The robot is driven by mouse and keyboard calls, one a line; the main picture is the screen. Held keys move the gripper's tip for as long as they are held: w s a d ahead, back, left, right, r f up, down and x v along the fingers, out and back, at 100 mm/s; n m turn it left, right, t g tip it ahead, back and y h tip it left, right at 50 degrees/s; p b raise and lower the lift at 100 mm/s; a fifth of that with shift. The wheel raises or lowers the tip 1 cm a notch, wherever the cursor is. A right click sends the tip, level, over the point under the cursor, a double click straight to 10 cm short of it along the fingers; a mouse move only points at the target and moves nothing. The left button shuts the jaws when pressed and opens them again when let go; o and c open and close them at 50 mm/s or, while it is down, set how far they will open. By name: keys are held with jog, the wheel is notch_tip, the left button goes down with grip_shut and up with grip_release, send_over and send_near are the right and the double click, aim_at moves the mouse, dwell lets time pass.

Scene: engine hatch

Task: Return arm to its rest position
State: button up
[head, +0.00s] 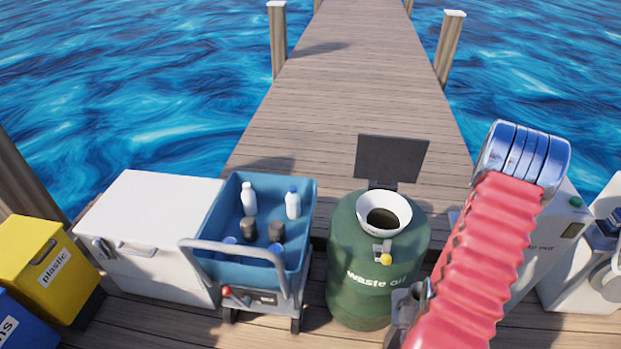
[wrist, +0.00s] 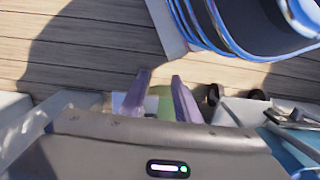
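My arm rises at the right of the head view, with a red ribbed sleeve (head: 470,270) and a blue-and-chrome ringed joint (head: 522,155) at its top. In the wrist view my gripper (wrist: 160,76) shows two purple fingers standing apart. I see nothing held between them; a pale and green patch shows in the gap, too small to name. I cannot make out the fingers in the head view.
A green waste oil drum (head: 350,285) with a funnel (head: 372,202) stands left of my arm. A blue cart (head: 217,215) holds bottles. A white chest (head: 150,225), yellow plastic bin (head: 40,265) and white machine (head: 588,280) flank them. The pier (head: 350,80) beyond is clear.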

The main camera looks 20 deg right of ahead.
jog(key=w+a+r, duration=0.2)
jog(key=a+r, duration=0.1)
jog(key=r, duration=0.5)
jog(key=w+a+r, duration=0.2)
jog(key=w+r, duration=0.1)
jog(key=r, duration=0.5)
jog(key=w+a+r, duration=0.2)
jog(key=a+r, duration=0.1)
jog(key=r, duration=0.5)
jog(key=a+r+n+t, duration=0.3)
jog(key=a+r, duration=0.6)
jog(key=r, duration=0.3)
jog(key=w+a+r+n+t, duration=0.1)
jog(key=a+r+n+t, duration=0.1)
jog(key=a+r, duration=0.8)
notch_tip(320, 180, up, 2)
jog(key=shift+w+a+r+n+t, duration=0.15)
jog(key=shift+w+n+t, duration=0.2)
jog(key=shift+n, duration=0.25)
